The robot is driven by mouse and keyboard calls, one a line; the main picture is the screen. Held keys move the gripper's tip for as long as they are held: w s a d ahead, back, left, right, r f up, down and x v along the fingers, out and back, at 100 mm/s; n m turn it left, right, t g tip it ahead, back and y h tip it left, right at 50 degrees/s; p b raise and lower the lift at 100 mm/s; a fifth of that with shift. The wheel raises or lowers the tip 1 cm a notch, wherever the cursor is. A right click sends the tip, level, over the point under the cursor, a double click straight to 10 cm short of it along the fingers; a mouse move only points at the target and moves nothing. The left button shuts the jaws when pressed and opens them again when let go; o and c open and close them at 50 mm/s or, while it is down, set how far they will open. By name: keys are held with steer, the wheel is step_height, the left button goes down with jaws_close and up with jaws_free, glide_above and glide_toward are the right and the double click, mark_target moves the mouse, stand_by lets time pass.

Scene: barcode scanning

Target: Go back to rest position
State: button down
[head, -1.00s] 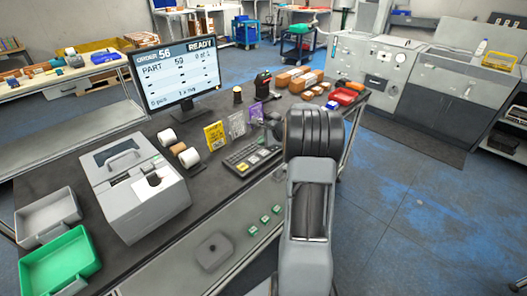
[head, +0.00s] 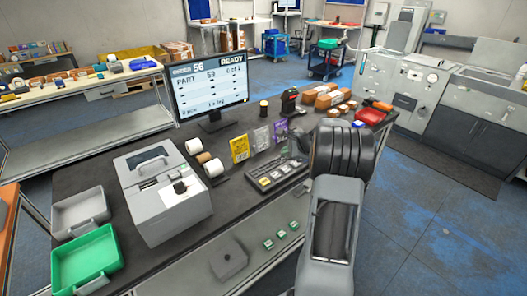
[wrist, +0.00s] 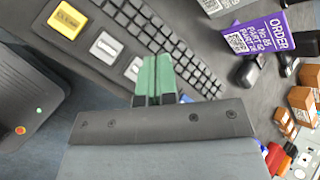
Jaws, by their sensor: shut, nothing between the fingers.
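My arm rises at the right of the head view and hides part of the table's right end. My gripper (wrist: 155,82) shows in the wrist view with its green fingertips together and nothing between them. It points over the keyboard (wrist: 150,45), which also lies on the table in the head view (head: 275,172). I cannot tell the exact height of the fingers above the keys. In the head view the gripper is mostly hidden behind my arm.
The dark table holds a monitor (head: 208,88), a grey printer (head: 160,190), a grey tray (head: 58,222) and a green tray (head: 112,262). A purple order card (wrist: 270,35) and several brown boxes (wrist: 298,105) stand near the gripper. The blue-grey floor (head: 400,210) at right is clear.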

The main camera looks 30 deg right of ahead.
steer(key=s+f+n, duration=0.1)
steer(key=s+a+f+n+g, duration=0.1)
steer(key=shift+s+a+f+n, duration=0.1)
steer(key=shift+s+f+n, duration=0.2)
steer(key=shift+f, duration=0.1)
steer(key=s+a+r+n+g+h, duration=0.1)
steer(key=s+a+r+n, duration=0.4)
steer(key=s+a+n, duration=0.5)
steer(key=s+a+r+n+g+h, duration=0.2)
steer(key=s+a+r+n, duration=0.3)
steer(key=s+a+n, duration=0.5)
steer(key=s+a, duration=0.2)
steer(key=a, duration=0.3)
steer(key=shift+a+g, duration=0.15)
steer(key=shift+g, duration=0.15)
stand_by(1.5)
